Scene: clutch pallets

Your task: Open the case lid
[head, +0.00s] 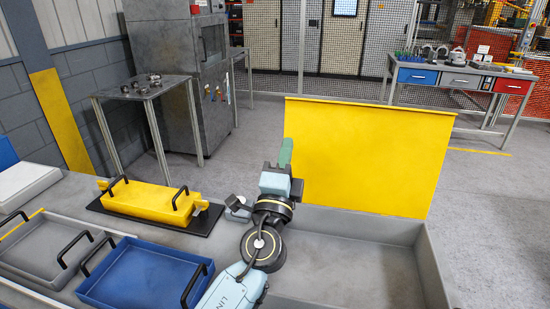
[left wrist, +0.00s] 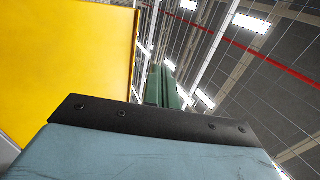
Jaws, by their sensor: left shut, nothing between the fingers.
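The yellow case lid (head: 370,155) stands upright at the back edge of the grey case (head: 350,265), and the case's inside is exposed and looks empty where it shows. My left gripper (head: 286,150) is shut and empty, its green fingers pointing up beside the left edge of the lid. In the left wrist view the shut fingers (left wrist: 162,86) point up toward the ceiling, and the yellow lid (left wrist: 65,60) fills the left side. I cannot tell whether the fingers touch the lid. My right gripper does not show.
A yellow tray with black handles (head: 150,202) sits on a black mat left of my arm. A blue tray (head: 145,275) and a grey tray (head: 40,250) lie in front of it. Behind are a metal stand (head: 155,88) and a workbench (head: 455,75).

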